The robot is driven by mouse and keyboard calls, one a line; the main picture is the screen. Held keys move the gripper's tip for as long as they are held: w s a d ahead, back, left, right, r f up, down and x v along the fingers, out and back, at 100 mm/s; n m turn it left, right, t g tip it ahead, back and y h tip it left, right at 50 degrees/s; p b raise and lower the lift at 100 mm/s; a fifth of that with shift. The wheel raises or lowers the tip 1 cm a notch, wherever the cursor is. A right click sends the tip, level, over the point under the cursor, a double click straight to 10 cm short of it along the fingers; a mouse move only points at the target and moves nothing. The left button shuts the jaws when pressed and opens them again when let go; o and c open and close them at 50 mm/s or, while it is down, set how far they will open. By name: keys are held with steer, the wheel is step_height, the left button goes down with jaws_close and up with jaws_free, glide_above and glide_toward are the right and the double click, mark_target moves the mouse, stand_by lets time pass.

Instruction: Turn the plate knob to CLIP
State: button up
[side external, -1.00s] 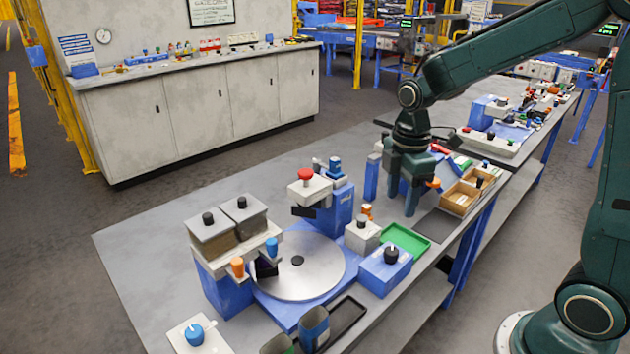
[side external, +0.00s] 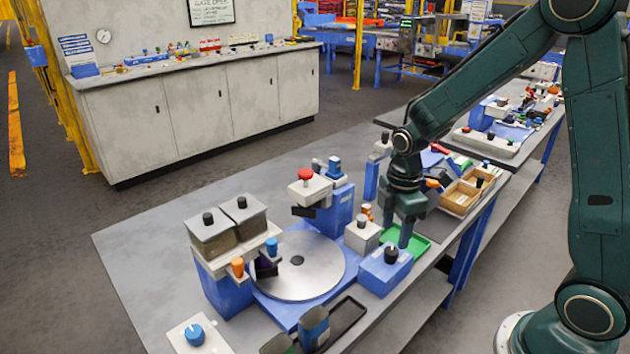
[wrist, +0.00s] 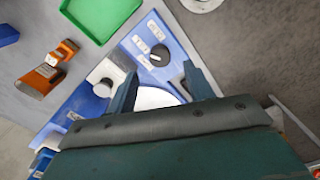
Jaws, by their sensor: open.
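A black knob (side external: 391,253) sits on top of a blue box at the front right of the round plate. My gripper (side external: 405,243) points down behind the blue box (side external: 384,274), over the green tray. In the wrist view my gripper (wrist: 159,70) is open, with its fingers apart and nothing between them. The knob appears just beyond the fingertips, not touched as far as I can see.
A pale box with a black knob (side external: 362,222) stands close left of the blue box. The round metal plate (side external: 300,265) and a green tray (side external: 420,246) are nearby. An orange tool (wrist: 40,80) lies at left in the wrist view.

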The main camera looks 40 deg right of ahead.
mark_target(392, 250)
steer(key=shift+f, duration=2.8)
steer(key=c, duration=1)
